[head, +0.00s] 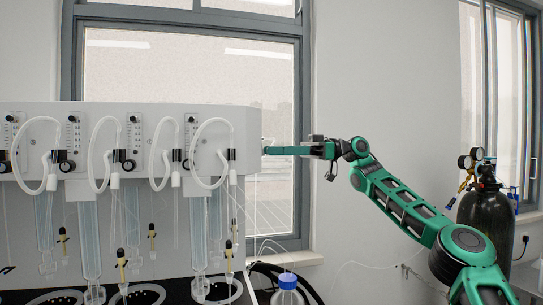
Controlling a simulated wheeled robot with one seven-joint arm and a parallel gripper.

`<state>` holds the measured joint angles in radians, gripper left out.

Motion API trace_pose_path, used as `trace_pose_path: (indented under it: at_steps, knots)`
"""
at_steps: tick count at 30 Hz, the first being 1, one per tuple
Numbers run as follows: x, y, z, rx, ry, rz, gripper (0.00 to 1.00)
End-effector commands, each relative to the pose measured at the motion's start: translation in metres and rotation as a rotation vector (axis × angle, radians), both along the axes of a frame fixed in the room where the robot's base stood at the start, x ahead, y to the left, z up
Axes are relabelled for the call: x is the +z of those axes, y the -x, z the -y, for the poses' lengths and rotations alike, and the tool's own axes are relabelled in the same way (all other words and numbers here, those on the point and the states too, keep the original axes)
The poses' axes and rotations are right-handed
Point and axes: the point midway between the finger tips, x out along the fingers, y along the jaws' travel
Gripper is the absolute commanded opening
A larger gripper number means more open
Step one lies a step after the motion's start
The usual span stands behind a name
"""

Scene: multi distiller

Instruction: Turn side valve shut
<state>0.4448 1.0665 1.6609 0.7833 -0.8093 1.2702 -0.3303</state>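The white distiller (130,118) fills the left half of the head view. My gripper (270,150) reaches in from the right at the distiller's right side wall, level with the upper housing. Its green fingers point left, and their tips are at or very close to that wall. I see the fingers edge-on, so their opening does not show. The side valve cannot be made out clearly; it is small or hidden at the fingertips. Whether the fingers touch it cannot be told.
A dark gas cylinder (484,222) with gauges (470,160) stands at the right. A blue-capped bottle (287,288) stands below my gripper, near thin tubes and a black hose (268,268). A window is behind. The wall space right of the distiller is open.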

Motion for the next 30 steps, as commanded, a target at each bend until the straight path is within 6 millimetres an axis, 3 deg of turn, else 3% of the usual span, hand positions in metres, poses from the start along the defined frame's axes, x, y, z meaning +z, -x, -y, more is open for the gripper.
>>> trace_pose_path:
  at_steps: [6, 14, 15, 18, 30]
  knots:
    - [0.000, 0.004, -0.015, 0.001, 0.001, 0.001, 0.22]
    - [0.000, 0.004, -0.016, 0.000, 0.000, 0.001, 0.22]
    - [0.000, 0.004, -0.016, 0.000, 0.000, 0.001, 0.20]
    - [0.000, 0.003, -0.016, 0.000, 0.000, 0.000, 0.00]
    - [-0.003, 0.001, -0.018, -0.005, -0.052, -0.014, 0.00]
